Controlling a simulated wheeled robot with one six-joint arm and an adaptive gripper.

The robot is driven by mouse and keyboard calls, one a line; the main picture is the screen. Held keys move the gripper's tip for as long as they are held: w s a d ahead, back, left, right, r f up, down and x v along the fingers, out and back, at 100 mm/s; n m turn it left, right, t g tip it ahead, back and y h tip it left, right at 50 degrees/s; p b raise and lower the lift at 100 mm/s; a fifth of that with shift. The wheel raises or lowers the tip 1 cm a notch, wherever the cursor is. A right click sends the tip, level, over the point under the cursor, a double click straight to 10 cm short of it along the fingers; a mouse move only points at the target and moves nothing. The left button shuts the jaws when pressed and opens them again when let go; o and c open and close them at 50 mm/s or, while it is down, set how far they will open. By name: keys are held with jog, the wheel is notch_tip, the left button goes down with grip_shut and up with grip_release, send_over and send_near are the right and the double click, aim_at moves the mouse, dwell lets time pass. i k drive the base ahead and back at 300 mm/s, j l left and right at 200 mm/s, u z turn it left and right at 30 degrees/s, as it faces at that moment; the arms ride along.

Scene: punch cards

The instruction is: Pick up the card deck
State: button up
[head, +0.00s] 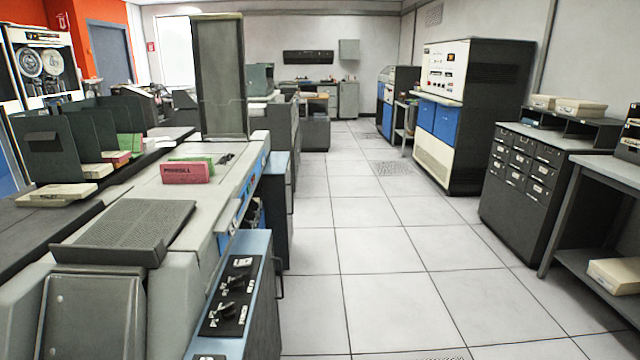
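A pink card deck (187,173) with dark lettering that looks like "PAYROLL" stands on edge on the light grey top of a long card machine (130,191), left of centre in the head view. A green deck or card (193,161) shows just behind it, partly hidden. I cannot tell which deck the task means. More decks, green (130,145) and pink (117,157), sit in a dark rack (50,150) to the left. My gripper is not in view.
A ridged dark grey plate (128,226) lies in front of the pink deck. A tall grey panel (219,78) rises behind it. A control panel (233,296) with knobs is on the machine's near right. The tiled floor aisle (385,250) is clear. Drawer cabinets (525,175) stand right.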

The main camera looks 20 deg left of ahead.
aim_at(171, 172)
jog(key=i+l+u, duration=0.1)
jog(key=i+u, duration=0.15)
jog(key=u, duration=0.25)
jog(key=i+l+u, duration=0.15)
jog(key=u, duration=0.3)
jog(key=i+l+u, duration=0.2)
jog(key=u, duration=0.3)
jog(key=i+l+u, duration=0.15)
jog(key=l+u, duration=0.35)
jog(key=i+l+u, duration=0.2)
jog(key=l+u, duration=0.3)
jog(key=u, duration=0.3)
jog(key=i+l+u, duration=0.25)
jog(key=l+u, duration=0.3)
jog(key=i+l+u, duration=0.1)
jog(key=l+u, duration=0.15)
jog(key=i+l+u, duration=0.1)
jog(key=l, duration=0.8)
jog(key=i+l+u, duration=0.1)
jog(key=l, duration=0.85)
jog(key=i+l+u, duration=0.1)
jog(key=l, duration=0.8)
